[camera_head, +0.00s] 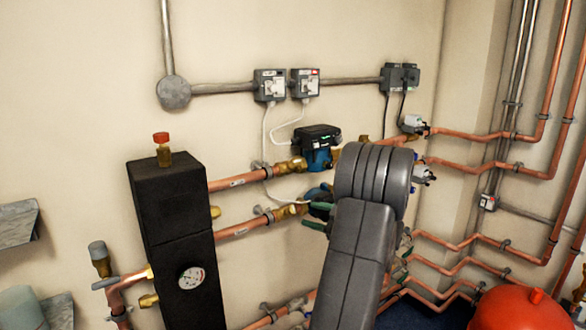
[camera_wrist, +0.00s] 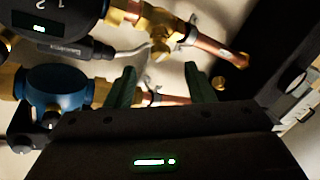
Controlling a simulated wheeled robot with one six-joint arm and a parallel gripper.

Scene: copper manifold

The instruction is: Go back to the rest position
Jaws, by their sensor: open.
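My gripper (camera_wrist: 160,82) is open, with its two green fingers apart and nothing held between them. In the wrist view, a lower copper pipe (camera_wrist: 175,99) with a brass fitting shows in the gap between the fingers. I cannot tell whether the fingers touch it. In the head view, my gripper (camera_head: 316,215) shows only as green fingers beside the lower blue pump (camera_head: 318,193). My grey arm hides the rest of it and part of the pipework behind.
The upper blue pump (camera_head: 318,152) has a black head. A black insulated block (camera_head: 175,235) with a gauge stands at left. Copper pipes (camera_head: 240,181) run along the wall. White cables hang from socket boxes (camera_head: 270,86). A red vessel (camera_head: 520,310) is at lower right.

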